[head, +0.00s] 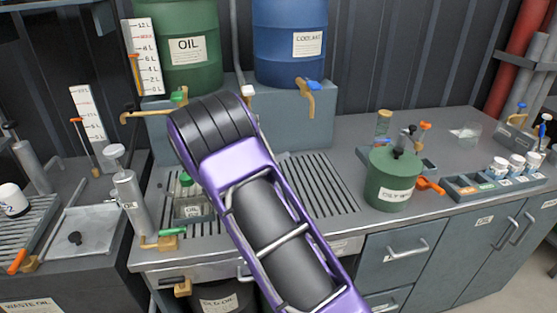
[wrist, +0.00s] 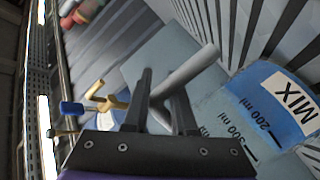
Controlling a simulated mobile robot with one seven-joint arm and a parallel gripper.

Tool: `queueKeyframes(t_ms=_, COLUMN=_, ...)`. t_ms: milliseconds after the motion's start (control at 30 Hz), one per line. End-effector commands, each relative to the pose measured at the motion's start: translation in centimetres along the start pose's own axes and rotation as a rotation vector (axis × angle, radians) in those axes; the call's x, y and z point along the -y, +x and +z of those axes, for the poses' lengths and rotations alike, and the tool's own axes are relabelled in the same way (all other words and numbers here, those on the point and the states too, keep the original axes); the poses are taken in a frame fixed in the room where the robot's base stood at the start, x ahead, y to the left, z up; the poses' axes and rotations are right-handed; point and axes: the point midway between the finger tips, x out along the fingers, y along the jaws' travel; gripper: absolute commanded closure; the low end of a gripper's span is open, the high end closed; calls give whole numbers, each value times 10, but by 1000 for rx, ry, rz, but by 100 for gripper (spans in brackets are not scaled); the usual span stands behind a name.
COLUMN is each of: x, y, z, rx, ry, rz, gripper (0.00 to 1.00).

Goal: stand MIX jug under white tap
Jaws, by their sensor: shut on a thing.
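The MIX jug (wrist: 272,100), a pale measuring jug with a blue band and ml marks, fills the right of the wrist view. My gripper (wrist: 163,85) is shut on its grey bar-like handle (wrist: 188,74). The jug looks tilted in that view; I cannot tell whether its base touches anything. In the head view my arm hides the jug and my gripper. The white tap (head: 248,91) shows just right of my arm, on the grey tank stand between the green and blue taps; its spout is mostly hidden.
A slatted drain grate (head: 318,185) covers the middle of the bench. An OIL jug (head: 190,203) stands left of my arm. The green tap (head: 178,97) and blue tap (head: 309,88) jut out above. A green can (head: 392,180) stands right of the grate.

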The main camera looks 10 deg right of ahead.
Motion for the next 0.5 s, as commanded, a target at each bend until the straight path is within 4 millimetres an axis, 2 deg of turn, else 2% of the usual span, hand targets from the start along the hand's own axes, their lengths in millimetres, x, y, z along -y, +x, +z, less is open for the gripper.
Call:
queueKeyframes(t_ms=167, x=0, y=0, z=0, rx=0, ry=0, rz=-1, gripper=100)
queueKeyframes(t_ms=200, x=1, y=0, z=1, rx=1, ry=-2, rz=-2, gripper=68)
queueKeyframes(t_ms=333, x=1, y=0, z=0, rx=0, ry=-2, rz=-2, gripper=45)
queueKeyframes(t_ms=500, x=1, y=0, z=0, rx=0, ry=-2, rz=-2, gripper=45)
